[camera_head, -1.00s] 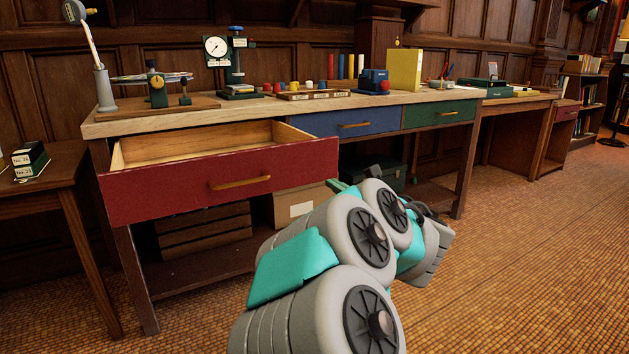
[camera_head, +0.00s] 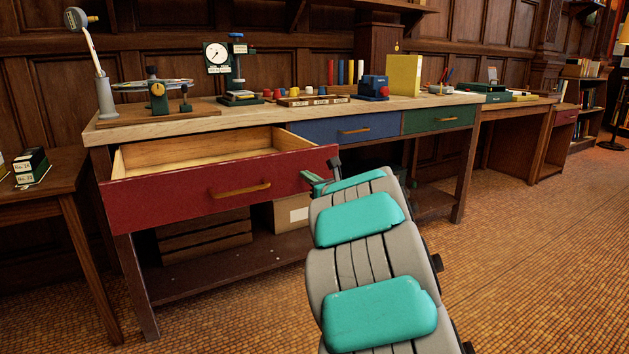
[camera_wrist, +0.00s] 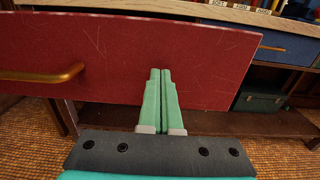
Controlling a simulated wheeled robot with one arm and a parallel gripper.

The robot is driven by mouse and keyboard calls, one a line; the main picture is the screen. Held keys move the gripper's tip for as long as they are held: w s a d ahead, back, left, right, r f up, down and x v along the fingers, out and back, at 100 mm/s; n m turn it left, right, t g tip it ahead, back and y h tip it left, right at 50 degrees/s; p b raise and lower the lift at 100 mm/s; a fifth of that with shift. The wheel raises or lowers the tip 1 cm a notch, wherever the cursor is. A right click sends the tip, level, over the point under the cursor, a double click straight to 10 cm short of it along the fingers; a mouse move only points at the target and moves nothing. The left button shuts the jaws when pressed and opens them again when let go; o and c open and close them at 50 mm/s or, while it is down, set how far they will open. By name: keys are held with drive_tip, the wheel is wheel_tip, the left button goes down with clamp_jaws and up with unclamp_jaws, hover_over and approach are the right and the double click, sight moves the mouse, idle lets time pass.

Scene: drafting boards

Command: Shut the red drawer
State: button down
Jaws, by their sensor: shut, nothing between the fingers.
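The red drawer (camera_head: 160,196) stands pulled out of the bench's left bay, with its pale wooden inside showing. Its brass handle (camera_head: 240,190) is at the middle of the front. My gripper (camera_head: 311,179) is shut and empty at the right part of the drawer's front, to the right of the handle. In the wrist view the green fingertips (camera_wrist: 160,72) lie over the red front (camera_wrist: 200,55), with the handle (camera_wrist: 42,75) to the left. I cannot tell whether the tips touch the front.
The blue drawer (camera_head: 345,130) and green drawer (camera_head: 438,117) to the right are shut. The bench top (camera_head: 270,110) holds a dial gauge stand (camera_head: 216,60) and small tools. A side table (camera_head: 40,195) stands at left. Carpet (camera_head: 540,240) is free at right.

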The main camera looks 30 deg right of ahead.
drive_tip(key=shift+w+f, duration=0.1)
drive_tip(key=shift+w, duration=0.25)
